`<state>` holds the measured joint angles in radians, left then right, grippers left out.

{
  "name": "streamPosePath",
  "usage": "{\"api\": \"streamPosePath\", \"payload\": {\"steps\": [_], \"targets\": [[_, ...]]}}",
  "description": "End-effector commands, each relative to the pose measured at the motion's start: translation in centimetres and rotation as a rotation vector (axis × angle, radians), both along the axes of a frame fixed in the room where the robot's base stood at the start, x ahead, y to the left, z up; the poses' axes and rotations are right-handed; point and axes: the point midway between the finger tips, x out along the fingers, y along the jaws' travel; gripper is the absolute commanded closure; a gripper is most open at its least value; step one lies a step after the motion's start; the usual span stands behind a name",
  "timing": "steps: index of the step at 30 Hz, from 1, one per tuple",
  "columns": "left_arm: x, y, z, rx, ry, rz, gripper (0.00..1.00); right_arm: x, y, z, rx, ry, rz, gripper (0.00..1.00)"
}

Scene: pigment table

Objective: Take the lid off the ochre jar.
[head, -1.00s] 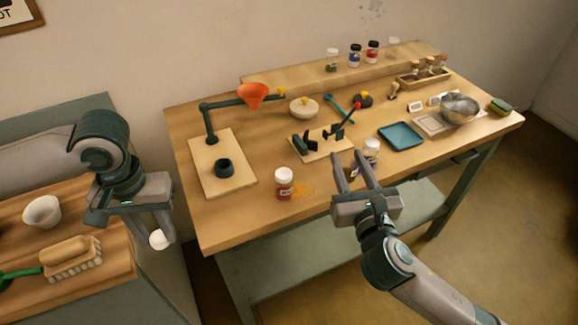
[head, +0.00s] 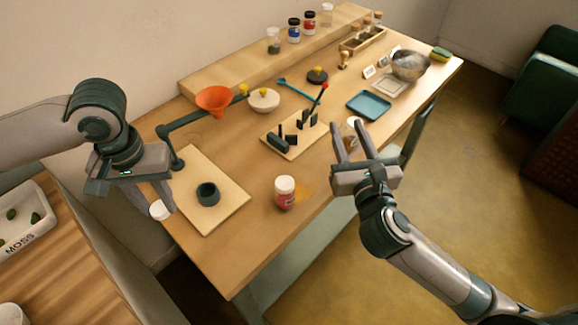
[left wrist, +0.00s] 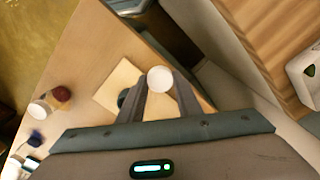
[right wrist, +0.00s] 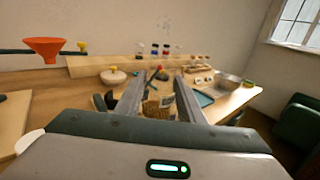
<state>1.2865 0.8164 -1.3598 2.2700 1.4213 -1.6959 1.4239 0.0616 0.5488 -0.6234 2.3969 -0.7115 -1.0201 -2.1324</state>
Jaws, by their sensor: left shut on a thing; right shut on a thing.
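My left gripper (head: 150,196) is shut on a round white lid (head: 160,209), held near the left edge of the work table (head: 240,262). The lid also shows between the fingertips in the left wrist view (left wrist: 160,79). My right gripper (head: 352,140) is shut on a small glass jar with a pale label and yellow-brown contents, which looks like the ochre jar (right wrist: 153,110). The fingers partly hide this jar, and its top is too small to read clearly. The lid and this jar are far apart.
A pale board (head: 225,205) carries a dark cup (head: 208,194). An orange funnel (head: 213,99), a blue tray (head: 369,105) and a metal bowl (head: 410,66) stand further back.

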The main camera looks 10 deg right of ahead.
Motion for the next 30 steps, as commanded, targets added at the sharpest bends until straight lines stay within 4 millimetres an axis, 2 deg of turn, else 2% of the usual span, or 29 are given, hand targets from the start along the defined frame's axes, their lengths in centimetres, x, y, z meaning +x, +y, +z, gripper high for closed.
{"api": "streamPosePath", "payload": {"steps": [11, 17, 23, 30], "targets": [[0.1, -0.1, 0.0, 0.0, 0.0, 0.001, 0.96, 0.0, -0.1, 0.0, -0.001, 0.0, 0.002, 1.0], [1.0, -1.3, -0.1, -0.001, -0.007, 0.021, 0.96, 0.1, -0.9, -0.4, -0.004, -0.001, 0.025, 1.0], [3.0, -4.2, -0.2, -0.001, -0.018, 0.072, 0.96, 0.1, -2.5, -1.0, -0.007, 0.0, 0.089, 1.0], [5.5, -9.2, 0.2, -0.003, -0.029, 0.161, 0.96, -0.1, -4.7, -1.4, -0.009, 0.001, 0.208, 1.0]]}}
